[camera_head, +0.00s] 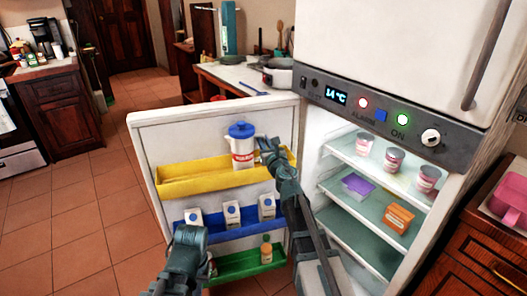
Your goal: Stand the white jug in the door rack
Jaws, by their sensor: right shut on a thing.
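The white jug (243,154) has a blue lid and a red label. It is upright at the yellow door rack (185,181), the top rack on the open fridge door. Its base overlaps the rack's opening; I cannot tell whether it rests on the rack floor or hangs just above. My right gripper (265,148) is shut on the jug at its right side, and hides that side. My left gripper (190,236) is low in front of the door, near the blue rack, apart from the jug; its jaws are not clear.
The blue rack (249,224) below holds several white cartons; the green rack (245,266) holds an orange bottle (266,249). The open fridge at right has cups (394,160), a purple box (357,186) and an orange box (398,217) on shelves. The yellow rack's left part is empty.

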